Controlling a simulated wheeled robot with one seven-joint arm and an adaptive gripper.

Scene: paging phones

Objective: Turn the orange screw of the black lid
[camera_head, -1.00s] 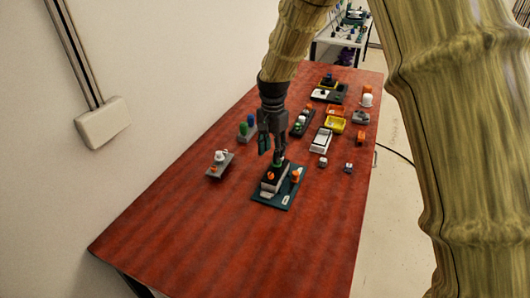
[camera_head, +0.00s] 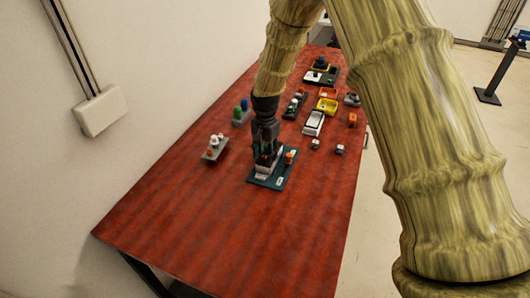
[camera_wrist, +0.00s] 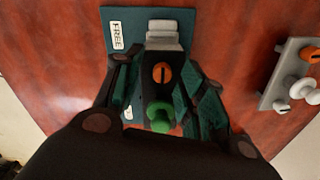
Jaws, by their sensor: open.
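The orange screw (camera_wrist: 162,73), with a dark slot across it, sits on the black lid (camera_wrist: 151,92) in the wrist view. A green knob (camera_wrist: 160,114) stands on the same lid, nearer my wrist. The lid tops a light grey box (camera_wrist: 164,37) on a teal plate (camera_wrist: 113,48) marked "FREE". My gripper (camera_head: 266,158) is open, pointing down over this box in the head view. Its fingers show on either side of the lid in the wrist view; whether they touch it I cannot tell. The gripper hides the screw in the head view.
An orange part (camera_head: 289,157) stands on the plate beside the box. A grey block with white knobs (camera_head: 214,148) lies to the left. Several other devices, including a white one (camera_head: 314,123), stand farther back. The near part of the red table (camera_head: 215,235) is clear.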

